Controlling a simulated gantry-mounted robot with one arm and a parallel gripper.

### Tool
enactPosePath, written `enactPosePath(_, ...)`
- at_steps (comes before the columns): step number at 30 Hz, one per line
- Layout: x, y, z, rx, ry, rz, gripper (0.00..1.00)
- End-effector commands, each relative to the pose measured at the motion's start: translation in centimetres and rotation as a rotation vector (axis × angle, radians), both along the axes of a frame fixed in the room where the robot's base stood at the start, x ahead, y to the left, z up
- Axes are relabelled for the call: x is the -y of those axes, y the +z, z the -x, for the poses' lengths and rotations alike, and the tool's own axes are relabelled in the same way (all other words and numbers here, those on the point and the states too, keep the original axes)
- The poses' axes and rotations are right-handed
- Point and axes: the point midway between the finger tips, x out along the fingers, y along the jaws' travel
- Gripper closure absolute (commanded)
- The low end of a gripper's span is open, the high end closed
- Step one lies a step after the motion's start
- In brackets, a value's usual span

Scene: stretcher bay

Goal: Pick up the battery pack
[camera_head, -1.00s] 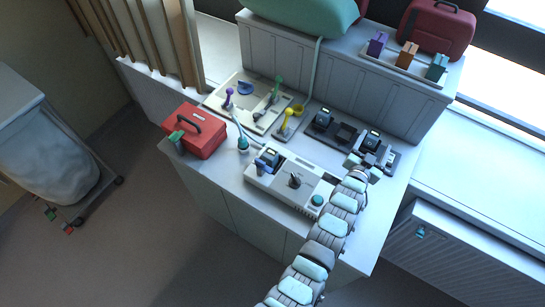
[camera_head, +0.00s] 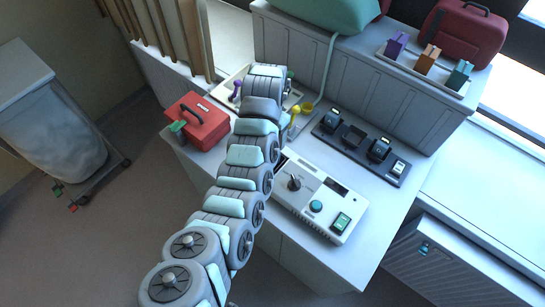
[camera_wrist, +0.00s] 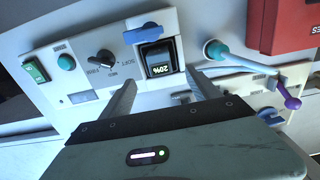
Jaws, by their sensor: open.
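In the wrist view a dark battery pack (camera_wrist: 159,62) with a lit "20%" display sits in a bay of the white device (camera_wrist: 80,20). My gripper (camera_wrist: 162,78) is open and empty; its two fingers point toward the pack, one to each side in the picture. I cannot tell how far above it they are. In the head view my arm hides the gripper and this pack's end of the device (camera_head: 328,187). Other dark packs with screens (camera_head: 333,118) (camera_head: 379,150) stand in the charger strip (camera_head: 366,166) behind the device.
A red case (camera_head: 203,125) is left of my arm; it also shows in the wrist view (camera_wrist: 297,25). A teal plug with a cable (camera_wrist: 216,48) is beside the pack. A purple-ended tool (camera_wrist: 290,102) lies in a tray. The counter's right end is clear.

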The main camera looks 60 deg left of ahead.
Motion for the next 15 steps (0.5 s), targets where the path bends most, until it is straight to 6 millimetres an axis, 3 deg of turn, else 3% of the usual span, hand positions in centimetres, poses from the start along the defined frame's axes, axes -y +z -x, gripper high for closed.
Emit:
enactPosePath(10, 0.0, -4.2, 0.0, 0.0, -0.001, -0.001, 0.29)
enactPosePath(15, 0.1, -5.3, -0.1, 0.001, 0.0, -0.002, 0.29)
